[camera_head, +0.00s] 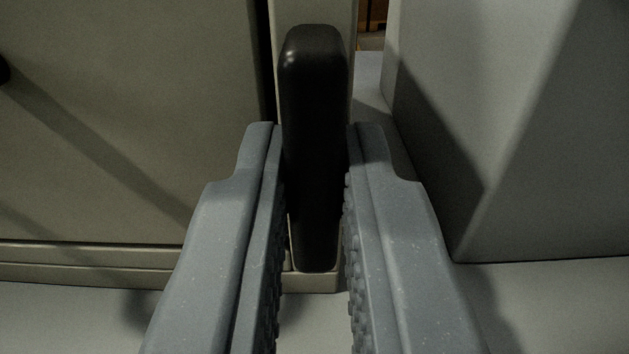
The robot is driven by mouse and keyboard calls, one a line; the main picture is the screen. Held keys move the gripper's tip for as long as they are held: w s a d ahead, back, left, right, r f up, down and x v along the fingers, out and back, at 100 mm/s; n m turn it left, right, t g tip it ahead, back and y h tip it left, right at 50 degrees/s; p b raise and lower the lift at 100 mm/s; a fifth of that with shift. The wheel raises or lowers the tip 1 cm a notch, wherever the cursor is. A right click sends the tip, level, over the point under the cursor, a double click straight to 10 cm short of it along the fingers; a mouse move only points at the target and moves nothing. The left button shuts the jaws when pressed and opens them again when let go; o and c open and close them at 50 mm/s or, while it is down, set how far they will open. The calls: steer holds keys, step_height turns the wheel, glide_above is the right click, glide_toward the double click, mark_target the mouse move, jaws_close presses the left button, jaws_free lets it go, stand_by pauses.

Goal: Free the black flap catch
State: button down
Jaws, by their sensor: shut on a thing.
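The black flap catch (315,95) stands upright in the middle of the view, a long rounded black bar beside the edge of a beige panel. My gripper (314,145) has one grey finger on each side of it, with the fingertips shut on its middle part. The catch's top sticks out above the fingertips, and its lower end shows between the ridged finger pads. The beige flap panel (130,110) fills the left side. How the catch is fixed behind is hidden.
A large grey block (520,130) stands close on the right, with a narrow gap between it and the catch. A pale ledge (560,305) runs below. A small dark knob (3,70) shows at the far left edge.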

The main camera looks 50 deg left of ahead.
steer(key=shift+d, duration=0.1)
stand_by(0.3)
steer(key=c, duration=1.5)
jaws_free()
steer(key=shift+o, duration=0.2)
steer(key=b+v, duration=0.1)
steer(key=v, duration=1.2)
steer(key=shift+s+d, duration=0.2)
steer(key=shift+d, duration=0.1)
